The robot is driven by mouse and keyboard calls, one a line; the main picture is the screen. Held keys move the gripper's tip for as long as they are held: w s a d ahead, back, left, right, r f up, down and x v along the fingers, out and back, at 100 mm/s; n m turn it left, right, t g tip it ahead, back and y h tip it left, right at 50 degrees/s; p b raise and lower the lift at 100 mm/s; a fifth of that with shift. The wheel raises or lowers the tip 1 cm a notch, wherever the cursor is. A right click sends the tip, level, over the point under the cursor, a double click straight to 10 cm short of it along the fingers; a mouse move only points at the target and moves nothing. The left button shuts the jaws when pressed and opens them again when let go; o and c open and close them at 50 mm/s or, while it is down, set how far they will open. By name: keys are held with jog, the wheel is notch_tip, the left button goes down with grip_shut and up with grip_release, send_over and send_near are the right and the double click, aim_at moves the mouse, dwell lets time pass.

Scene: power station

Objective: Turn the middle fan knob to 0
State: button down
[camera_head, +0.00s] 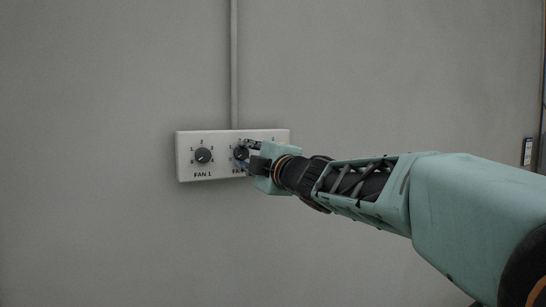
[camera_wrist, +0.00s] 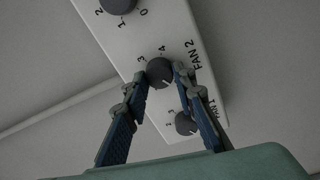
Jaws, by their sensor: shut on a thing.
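A white wall panel (camera_head: 222,174) carries a row of dark round fan knobs. The middle knob, FAN 2 (camera_wrist: 159,73), has the digits 3 and 4 showing beside it; its other digits are hidden by my fingers. A small light mark shows on its face, but I cannot tell which digit it points at. My gripper (camera_wrist: 161,73) is shut on this knob, one finger on each side. In the head view my gripper (camera_head: 243,153) reaches the panel from the right and partly covers the middle knob (camera_head: 240,153).
The FAN 1 knob (camera_head: 203,155) is clear on the left of the panel. In the wrist view another knob (camera_wrist: 118,4) is cut off at the top edge. A conduit (camera_head: 234,65) runs up from the panel. The grey wall around is bare.

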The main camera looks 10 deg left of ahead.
jog(key=shift+r, duration=0.1)
dwell(0.3)
jog(key=c, duration=1.6)
grip_release()
